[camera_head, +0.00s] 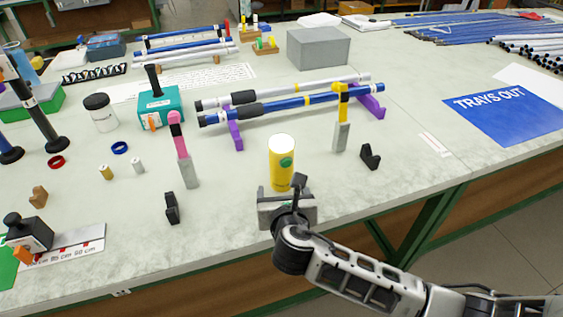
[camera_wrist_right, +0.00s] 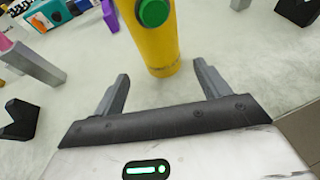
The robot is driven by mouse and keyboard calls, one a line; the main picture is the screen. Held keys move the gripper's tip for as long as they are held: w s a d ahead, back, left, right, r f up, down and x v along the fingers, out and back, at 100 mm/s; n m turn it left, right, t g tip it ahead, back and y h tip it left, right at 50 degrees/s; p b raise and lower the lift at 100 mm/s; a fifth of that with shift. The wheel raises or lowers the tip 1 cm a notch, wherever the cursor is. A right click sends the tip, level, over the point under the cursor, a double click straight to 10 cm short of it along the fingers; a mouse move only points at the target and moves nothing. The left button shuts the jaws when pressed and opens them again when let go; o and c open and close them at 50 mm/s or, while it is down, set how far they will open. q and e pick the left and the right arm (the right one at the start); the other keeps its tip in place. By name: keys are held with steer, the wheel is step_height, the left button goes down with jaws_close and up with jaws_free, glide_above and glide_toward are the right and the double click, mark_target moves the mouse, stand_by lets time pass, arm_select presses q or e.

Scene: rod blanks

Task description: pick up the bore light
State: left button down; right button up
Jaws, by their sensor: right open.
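The bore light, which I take to be the yellow cylinder (camera_head: 282,165) with a pale top and a green button, stands upright near the front edge of the table. My right gripper (camera_head: 283,188) is just in front of it. In the right wrist view, the open fingers of the right gripper (camera_wrist_right: 161,75) point at the yellow cylinder (camera_wrist_right: 158,45); its lower end shows between or just beyond the fingertips. I cannot tell whether they touch it. The green button (camera_wrist_right: 153,12) faces the wrist camera. My left gripper is not in view.
A pink-topped stand (camera_head: 182,150) is to the left and a yellow-topped stand (camera_head: 341,120) to the right. Small black blocks (camera_head: 172,208) and (camera_head: 370,157) stand nearby. Behind, blue and white rods (camera_head: 290,103) rest on purple supports.

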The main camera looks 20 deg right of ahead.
mark_target(283, 184)
steer(key=x, duration=0.5)
steer(key=shift+d, duration=0.1)
steer(key=c, duration=1.1)
steer(key=shift+r, duration=0.1)
steer(key=shift+c, duration=0.2)
